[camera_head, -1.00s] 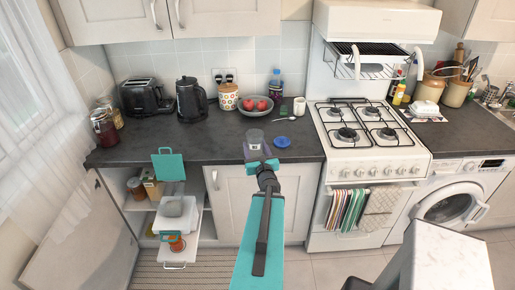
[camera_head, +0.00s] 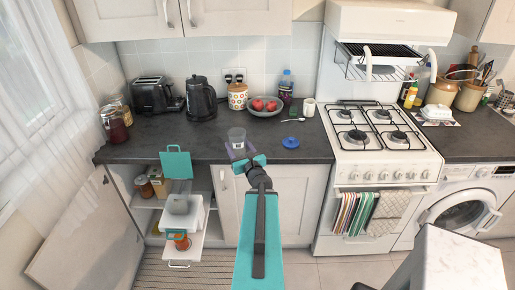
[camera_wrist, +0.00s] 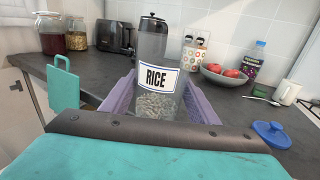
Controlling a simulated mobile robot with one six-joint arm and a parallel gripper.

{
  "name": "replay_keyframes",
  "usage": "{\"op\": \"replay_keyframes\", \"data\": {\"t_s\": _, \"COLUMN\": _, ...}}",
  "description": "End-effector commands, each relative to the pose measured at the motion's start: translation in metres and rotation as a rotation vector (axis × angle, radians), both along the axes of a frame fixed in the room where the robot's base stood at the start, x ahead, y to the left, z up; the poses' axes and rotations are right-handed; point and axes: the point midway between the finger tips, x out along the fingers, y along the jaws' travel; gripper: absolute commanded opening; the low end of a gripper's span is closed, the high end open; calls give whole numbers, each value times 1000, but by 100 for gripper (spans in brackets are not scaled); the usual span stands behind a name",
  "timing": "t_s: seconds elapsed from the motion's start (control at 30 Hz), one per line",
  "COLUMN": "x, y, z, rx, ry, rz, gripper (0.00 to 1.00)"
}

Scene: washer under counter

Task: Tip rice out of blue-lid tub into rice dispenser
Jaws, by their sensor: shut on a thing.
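A clear tub (camera_wrist: 156,75) with a white RICE label stands upright between the purple fingers of my gripper (camera_wrist: 157,100). Rice shows in its lower part, and its top is open. In the head view the tub (camera_head: 237,136) is held near the counter's front edge, and my gripper (camera_head: 240,152) is shut on it. The blue lid (camera_head: 290,142) lies on the counter to the right. A white box-like unit (camera_head: 193,218) on the pulled-out cupboard shelf at lower left may be the rice dispenser. A teal panel (camera_head: 177,164) stands upright behind it.
A kettle (camera_head: 200,97), toaster (camera_head: 157,95) and fruit bowl (camera_head: 265,106) stand at the back of the counter. A spoon (camera_head: 293,121) and mug (camera_head: 309,107) are near the lid. The cupboard door (camera_head: 85,250) hangs open at left. The gas stove (camera_head: 380,140) is at right.

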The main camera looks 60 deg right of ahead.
Motion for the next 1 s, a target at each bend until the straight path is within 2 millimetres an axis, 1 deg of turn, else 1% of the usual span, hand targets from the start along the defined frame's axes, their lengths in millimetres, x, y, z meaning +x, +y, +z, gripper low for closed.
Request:
{"op": "replay_keyframes", "data": {"t_s": 0.03, "x": 13, "y": 10, "z": 1, "rx": -4, "ry": -3, "rz": 35, "gripper": 10}}
{"op": "replay_keyframes", "data": {"t_s": 0.1, "x": 29, "y": 23, "z": 3, "rx": -4, "ry": -3, "rz": 78, "gripper": 10}}
{"op": "replay_keyframes", "data": {"t_s": 0.37, "x": 83, "y": 74, "z": 6, "rx": -3, "ry": -3, "rz": 240, "gripper": 10}}
{"op": "replay_keyframes", "data": {"t_s": 0.5, "x": 109, "y": 104, "z": 7, "rx": -2, "ry": -3, "rz": 329, "gripper": 10}}
{"op": "replay_keyframes", "data": {"t_s": 0.67, "x": 137, "y": 141, "z": 7, "rx": -2, "ry": -3, "rz": 431, "gripper": 10}}
{"op": "replay_keyframes", "data": {"t_s": 0.8, "x": 159, "y": 176, "z": 7, "rx": -2, "ry": -3, "rz": 525, "gripper": 10}}
{"op": "replay_keyframes", "data": {"t_s": 0.87, "x": 167, "y": 190, "z": 7, "rx": -2, "ry": -3, "rz": 563, "gripper": 10}}
{"op": "replay_keyframes", "data": {"t_s": 1.0, "x": 186, "y": 226, "z": 5, "rx": -2, "ry": -4, "rz": 657, "gripper": 10}}
